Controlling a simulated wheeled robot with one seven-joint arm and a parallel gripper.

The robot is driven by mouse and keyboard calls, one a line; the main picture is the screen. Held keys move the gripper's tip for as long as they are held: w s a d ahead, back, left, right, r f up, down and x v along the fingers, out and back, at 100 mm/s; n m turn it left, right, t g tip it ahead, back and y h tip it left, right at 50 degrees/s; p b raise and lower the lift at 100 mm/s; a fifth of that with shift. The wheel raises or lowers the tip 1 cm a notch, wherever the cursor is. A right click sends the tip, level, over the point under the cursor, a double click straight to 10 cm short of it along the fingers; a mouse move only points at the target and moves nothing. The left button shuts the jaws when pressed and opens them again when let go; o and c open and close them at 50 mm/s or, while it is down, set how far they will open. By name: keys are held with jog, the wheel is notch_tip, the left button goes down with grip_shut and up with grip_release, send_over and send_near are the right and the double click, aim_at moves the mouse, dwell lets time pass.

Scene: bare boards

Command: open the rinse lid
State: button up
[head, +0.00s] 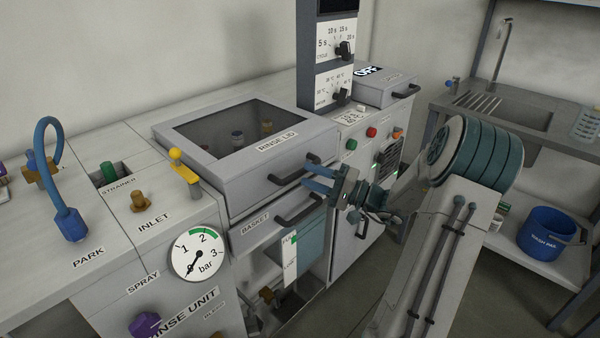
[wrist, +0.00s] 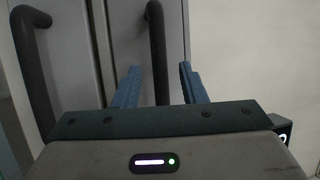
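The rinse lid (head: 222,172) is a grey cover with a dark window and a "RINSE LID" label, and it looks closed. Its dark bar handle (head: 290,173) is on the front face. My gripper (head: 309,171) is open at the right end of this handle. In the wrist view, the lid handle (wrist: 157,45) stands between the two blue fingers of my gripper (wrist: 160,75), with gaps on both sides. The handle's lower end there is hidden behind my gripper body.
The basket drawer handle (head: 292,208) lies just below the lid handle; it also shows at the left of the wrist view (wrist: 32,70). A control column (head: 334,60) rises behind the lid. A yellow lever (head: 184,167) and a pressure gauge (head: 196,252) are at the left.

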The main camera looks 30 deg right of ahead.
aim_at(300, 172)
jog(key=shift+x, duration=1.8)
